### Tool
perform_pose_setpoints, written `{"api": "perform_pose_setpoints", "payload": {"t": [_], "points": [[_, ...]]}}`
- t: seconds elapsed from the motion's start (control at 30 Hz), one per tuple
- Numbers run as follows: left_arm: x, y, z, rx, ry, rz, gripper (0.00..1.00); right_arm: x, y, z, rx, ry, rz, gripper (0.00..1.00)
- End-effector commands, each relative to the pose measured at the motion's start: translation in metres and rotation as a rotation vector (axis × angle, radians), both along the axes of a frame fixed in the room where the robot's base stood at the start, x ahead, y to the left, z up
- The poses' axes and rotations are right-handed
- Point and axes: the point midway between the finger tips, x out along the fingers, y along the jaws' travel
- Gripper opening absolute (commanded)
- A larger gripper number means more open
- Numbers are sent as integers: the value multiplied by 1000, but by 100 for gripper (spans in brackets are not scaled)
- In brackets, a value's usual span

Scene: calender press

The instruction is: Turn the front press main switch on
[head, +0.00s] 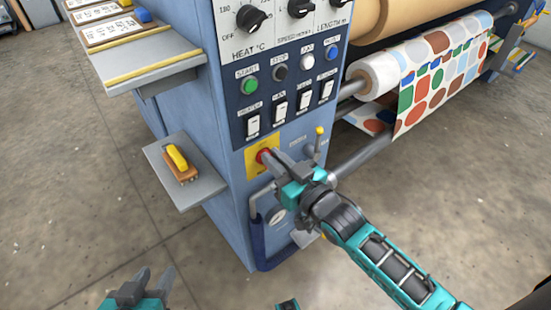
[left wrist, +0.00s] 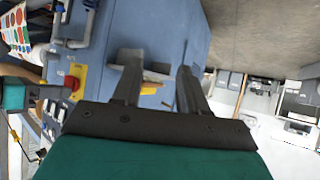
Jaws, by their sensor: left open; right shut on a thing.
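The main switch is a red knob (head: 263,154) on a yellow plate (head: 254,169), low on the front of the blue press cabinet (head: 232,190). My right gripper (head: 272,161) is shut on the red knob and covers much of it, so its exact angle is hard to tell. The yellow plate (left wrist: 78,76) and red knob also show in the left wrist view. My left gripper (head: 145,287) is open and empty at the bottom left, well apart from the cabinet. Its two fingers (left wrist: 158,78) stand spread in the left wrist view.
Above the switch are several rocker switches (head: 279,106), buttons and dials. A small side shelf (head: 205,188) holds a yellow-handled brush (head: 178,160). Dotted fabric (head: 440,80) runs over rollers at right.

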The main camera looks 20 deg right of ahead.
Motion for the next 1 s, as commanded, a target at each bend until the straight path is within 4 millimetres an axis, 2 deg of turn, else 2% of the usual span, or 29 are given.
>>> {"api": "perform_pose_setpoints", "payload": {"t": [0.37,1.0], "points": [[0,6,18,13,-10,9,43,2,-4,3,208,78,0,0],[-7,11,30,25,0,11,43,5,-14,-6,779,283,0,0]]}}
